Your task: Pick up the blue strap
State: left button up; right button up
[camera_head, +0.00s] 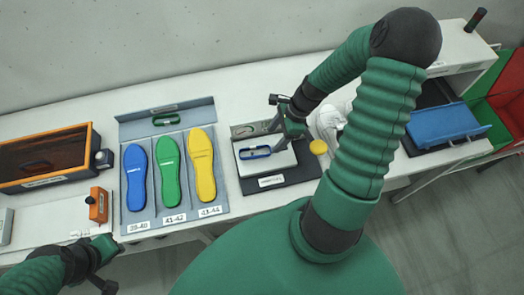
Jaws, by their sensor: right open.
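The blue strap (255,152) is a small blue loop lying on a light grey plate (283,160) in the middle of the table. My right gripper (275,137) is open just above and to the right of the strap, with its fingers pointing down towards the plate. I cannot tell whether a fingertip touches the strap. My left gripper (107,268) is at the lower left, in front of the table edge and far from the strap. Its fingers are too unclear to tell whether they are open.
A grey tray (222,208) left of the plate holds blue, green and yellow insoles, with a green strap (165,121) behind them. A white shoe (328,122) and a yellow disc (318,147) are close on the right. An orange box (45,155) stands far left.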

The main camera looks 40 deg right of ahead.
aim_at(261, 153)
jog(key=f, duration=0.1)
jog(key=w+f, duration=0.1)
jog(key=f, duration=0.1)
jog(key=shift+f, duration=0.25)
jog(key=shift+w+f, duration=0.1)
jog(key=shift+f, duration=0.3)
jog(key=a+f, duration=0.1)
jog(key=f, duration=0.1)
jog(key=w+a+f+p, duration=0.1)
jog(key=f, duration=0.1)
jog(key=shift+w+a, duration=0.1)
jog(key=shift+a, duration=0.25)
jog(key=shift+w+a, duration=0.1)
jog(key=shift+d+f, duration=0.1)
jog(key=shift+d, duration=0.35)
jog(key=c, duration=0.8)
jog(key=shift+c, duration=1.4)
jog(key=shift+a, duration=0.15)
grip_shut()
pick_arm(q)
jog(key=shift+w+d+r, duration=0.1)
jog(key=shift+d+r, duration=0.3)
jog(key=shift+r, duration=0.3)
pick_arm(e)
jog(key=shift+a, duration=0.1)
